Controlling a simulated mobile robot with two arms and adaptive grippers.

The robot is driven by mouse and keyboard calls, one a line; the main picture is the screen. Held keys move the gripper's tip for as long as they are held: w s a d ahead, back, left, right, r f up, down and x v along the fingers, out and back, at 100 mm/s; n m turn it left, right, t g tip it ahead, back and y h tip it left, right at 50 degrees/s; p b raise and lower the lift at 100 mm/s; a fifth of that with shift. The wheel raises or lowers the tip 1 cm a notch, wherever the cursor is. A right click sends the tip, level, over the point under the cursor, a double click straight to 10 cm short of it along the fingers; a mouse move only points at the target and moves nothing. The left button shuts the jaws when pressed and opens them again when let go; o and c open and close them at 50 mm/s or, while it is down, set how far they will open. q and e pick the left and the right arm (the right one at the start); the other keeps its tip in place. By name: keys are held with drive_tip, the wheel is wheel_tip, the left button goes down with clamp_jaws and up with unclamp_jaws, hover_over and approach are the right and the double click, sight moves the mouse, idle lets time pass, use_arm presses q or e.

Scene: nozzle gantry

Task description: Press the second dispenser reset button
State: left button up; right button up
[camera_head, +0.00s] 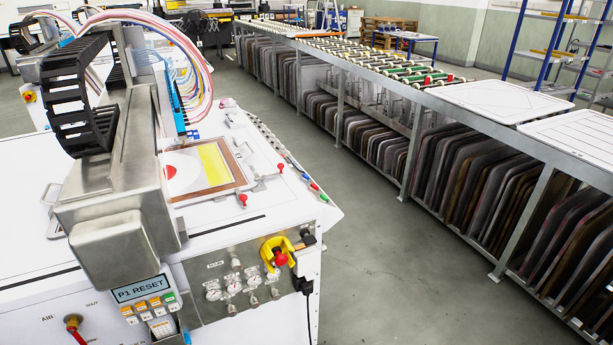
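A small button panel (150,306) hangs under the grey metal gantry head (120,190) at the lower left. Its display (141,288) reads "P1 RESET". Below the display is a row of small buttons: several orange ones (140,306) and a green one (169,298) at the right end. Pale buttons (146,316) sit under them, with a larger pale button (162,327) lower down. The button labels are too small to read, so I cannot tell which one is the second dispenser reset. Neither of my grippers is in view.
The white machine body (245,315) carries gauges (233,286) and a yellow-backed red knob (281,259) right of the panel. A red-handled valve (73,322) is at lower left. Open floor (375,270) separates the machine from a long rack (420,130) of dark boards.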

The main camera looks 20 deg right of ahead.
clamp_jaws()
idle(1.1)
